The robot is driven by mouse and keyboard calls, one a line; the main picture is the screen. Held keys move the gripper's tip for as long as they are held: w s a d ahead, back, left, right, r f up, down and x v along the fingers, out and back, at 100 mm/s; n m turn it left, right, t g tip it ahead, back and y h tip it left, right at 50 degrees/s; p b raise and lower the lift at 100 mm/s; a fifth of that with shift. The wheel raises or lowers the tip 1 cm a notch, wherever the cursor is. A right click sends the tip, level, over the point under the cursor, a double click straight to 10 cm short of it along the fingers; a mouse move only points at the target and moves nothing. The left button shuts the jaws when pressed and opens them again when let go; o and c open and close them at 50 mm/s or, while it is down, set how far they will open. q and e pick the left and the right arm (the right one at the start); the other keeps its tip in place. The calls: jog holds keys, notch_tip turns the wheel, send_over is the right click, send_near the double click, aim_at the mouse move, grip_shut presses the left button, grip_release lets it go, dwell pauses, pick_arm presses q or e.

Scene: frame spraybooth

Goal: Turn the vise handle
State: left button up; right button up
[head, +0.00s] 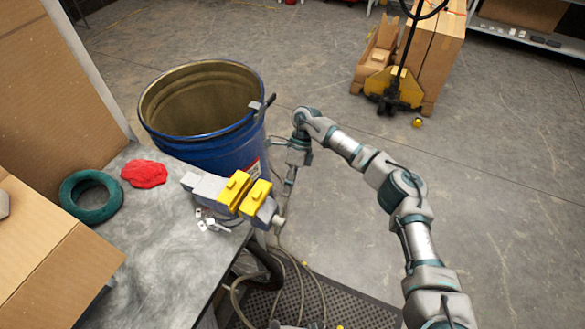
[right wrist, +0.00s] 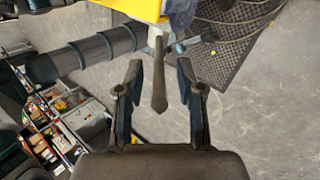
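The vise (head: 232,194) is grey with yellow jaw parts and sits at the right edge of the workbench in the head view. Its yellow and grey body (right wrist: 145,8) shows at the top of the right wrist view. The vise handle (right wrist: 159,85) is a grey rod that points down between my right fingers. My right gripper (right wrist: 160,70) is open, with a finger on each side of the rod and visible gaps to it. In the head view my right gripper (head: 290,180) is just right of the vise. My left gripper is not in view.
The workbench (head: 150,270) bears a red cloth (head: 144,174), a green ring (head: 90,195) and a cardboard box (head: 60,265). A blue drum (head: 205,150) stands close behind the vise. A black mat (head: 340,305) lies on the floor. The floor to the right is mostly clear.

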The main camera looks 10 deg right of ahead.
jog(key=v, duration=0.9)
jog(key=shift+w+r, duration=0.2)
jog(key=shift+d, duration=0.1)
